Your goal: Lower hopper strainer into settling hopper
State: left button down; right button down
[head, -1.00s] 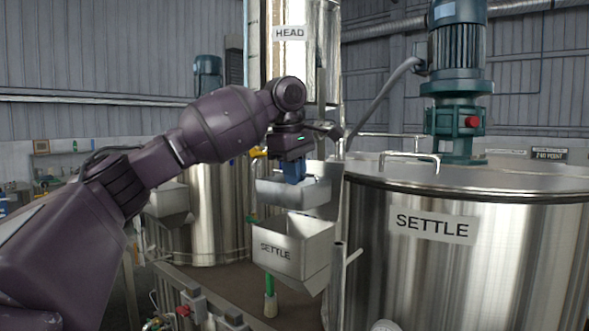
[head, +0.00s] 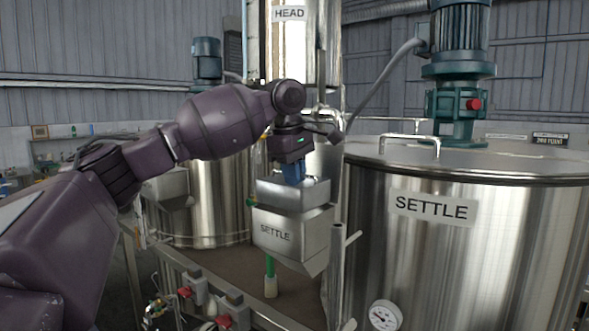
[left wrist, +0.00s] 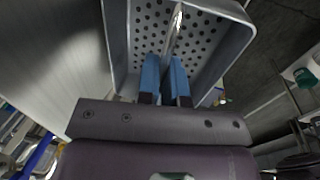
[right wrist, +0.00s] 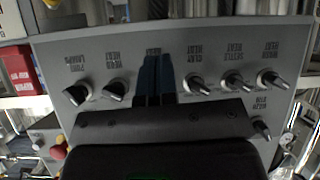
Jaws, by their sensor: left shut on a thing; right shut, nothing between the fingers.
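The hopper strainer (head: 308,193) is a grey metal box with a perforated floor and a bar handle, which show in the left wrist view (left wrist: 205,38). My left gripper (head: 293,174), with blue fingers, is shut on the handle from above. The settling hopper (head: 276,233) is a grey box labelled SETTLE with a sloped bottom. The strainer sits in line with its mouth; its upper part stands above the rim and its lower part is hidden by the hopper's front wall. My right gripper (right wrist: 155,78) is shut and empty in front of a knob panel.
A large steel SETTLE tank (head: 430,260) stands close on the right. A HEAD tank (head: 291,45) rises behind, and another hopper (head: 168,187) is at left. The knob panel (right wrist: 215,60) fills much of the right wrist view.

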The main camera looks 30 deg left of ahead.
pick_arm(q)
jog(key=shift+f, duration=2.2)
jog(key=shift+f+b, duration=0.35)
jog(key=shift+f, duration=1.7)
pick_arm(e)
jog(key=shift+w+f, duration=0.15)
pick_arm(q)
jog(key=shift+f, duration=0.2)
jog(key=c, duration=1.2)
grip_release()
jog(key=r, duration=0.3)
jog(key=s+r, duration=0.1)
jog(key=r, duration=0.3)
jog(key=s+r+b, duration=0.1)
jog(key=r, duration=0.2)
jog(key=shift+r, duration=0.35)
pick_arm(e)
jog(key=shift+w+f, duration=0.15)
jog(key=shift+w, duration=0.05)
